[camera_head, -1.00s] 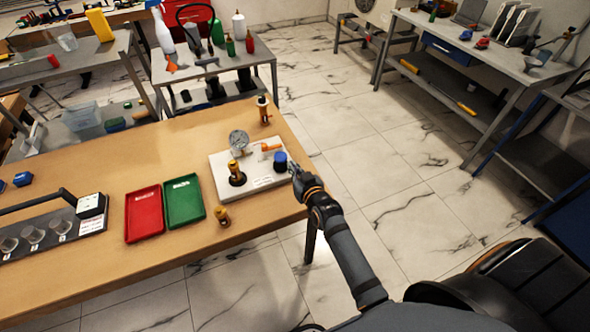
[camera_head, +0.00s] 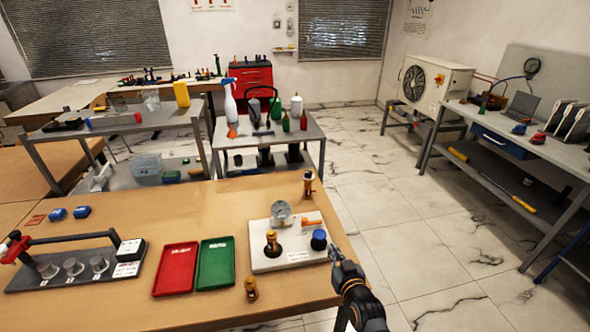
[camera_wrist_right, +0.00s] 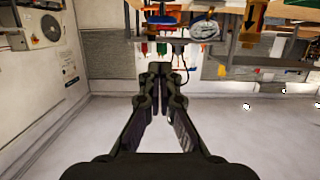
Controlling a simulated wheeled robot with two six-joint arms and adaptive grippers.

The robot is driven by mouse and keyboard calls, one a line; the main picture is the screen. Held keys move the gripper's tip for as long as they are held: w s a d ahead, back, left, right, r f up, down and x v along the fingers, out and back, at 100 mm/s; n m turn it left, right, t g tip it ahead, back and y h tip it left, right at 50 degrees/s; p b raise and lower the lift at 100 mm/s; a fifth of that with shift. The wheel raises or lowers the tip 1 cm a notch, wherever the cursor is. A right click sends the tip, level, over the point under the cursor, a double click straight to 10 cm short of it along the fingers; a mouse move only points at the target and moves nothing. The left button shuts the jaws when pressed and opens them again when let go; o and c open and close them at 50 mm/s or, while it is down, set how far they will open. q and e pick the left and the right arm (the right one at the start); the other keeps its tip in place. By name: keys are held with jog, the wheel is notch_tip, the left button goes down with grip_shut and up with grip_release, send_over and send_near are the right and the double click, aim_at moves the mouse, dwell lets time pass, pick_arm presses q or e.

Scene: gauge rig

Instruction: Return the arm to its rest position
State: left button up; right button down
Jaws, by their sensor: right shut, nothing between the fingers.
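My right gripper (camera_head: 338,258) is at the right edge of the wooden table, just right of the white gauge board. Its fingers are together and hold nothing, as the right wrist view (camera_wrist_right: 160,75) also shows. The white gauge board (camera_head: 262,262) carries a round gauge (camera_head: 281,210), a brass fitting (camera_head: 272,243), a blue knob (camera_head: 319,239) and an orange-handled valve (camera_head: 312,221). I cannot tell whether the gripper touches the board. My left gripper is not in view.
A red tray (camera_head: 175,269) and a green tray (camera_head: 215,263) lie left of the board. Loose brass fittings stand near the table's front (camera_head: 251,289) and back (camera_head: 308,185). A dark weight rack (camera_head: 70,269) is at the left. Open floor (camera_head: 420,250) lies to the right.

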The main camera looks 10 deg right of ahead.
jog(key=s+d+f+g+h, duration=0.15)
jog(key=s+g, duration=0.45)
jog(key=s, duration=0.6)
jog(key=s+d+f+g, duration=0.15)
jog(key=s+g, duration=0.35)
jog(key=s, duration=0.8)
jog(key=s+d+f+g, duration=0.1)
jog(key=d+f, duration=0.1)
jog(key=f, duration=1)
jog(key=s+d+f+g, duration=0.1)
jog(key=f, duration=1.2)
jog(key=s+d+f+g, duration=0.1)
jog(key=s+f, duration=1.6)
jog(key=s, duration=0.1)
jog(key=shift+s+d+f, duration=0.15)
jog(key=shift+s+d, duration=0.1)
jog(key=shift+s, duration=0.15)
